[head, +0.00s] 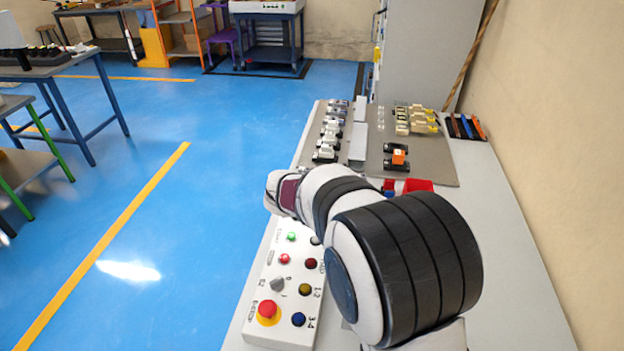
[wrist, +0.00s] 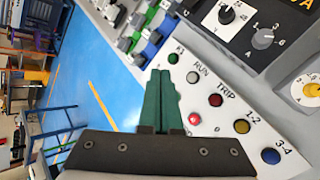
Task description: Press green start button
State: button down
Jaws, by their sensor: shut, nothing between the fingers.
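My gripper (wrist: 160,73) is shut and empty, its two green fingers pressed together in the wrist view. In the head view my arm hides the fingers. A green button (head: 291,237) sits on the white control box (head: 252,318), above a red button (head: 284,259). In the wrist view the fingers lie across the box's left part, left of the red button (wrist: 194,118). A green shape beside the right finger may be the green button, but finger and button blend. Contact cannot be told. Another green round part (wrist: 173,58), near the K1 label, shows beyond the fingertips.
The box also carries a selector knob (head: 277,284), a red emergency stop (head: 268,309), a yellow button (head: 305,289) and a blue button (head: 298,320). A grey mat (head: 430,165) with several parts lies behind. Blue floor is open at left.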

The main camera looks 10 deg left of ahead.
aim_at(291, 236)
jog(key=w+a+f+n+y, duration=0.1)
jog(key=a+f+n, duration=0.1)
jog(key=a+n, duration=0.2)
jog(key=shift+w+a+f+y, duration=0.15)
jog(key=shift+a+f+y, duration=0.15)
jog(key=shift+a, duration=0.95)
jog(key=shift+f, duration=4.35)
jog(key=shift+f, duration=0.1)
jog(key=shift+f, duration=0.3)
jog(key=shift+f, duration=0.4)
jog(key=shift+d+r, duration=0.1)
jog(key=shift+r, duration=0.7)
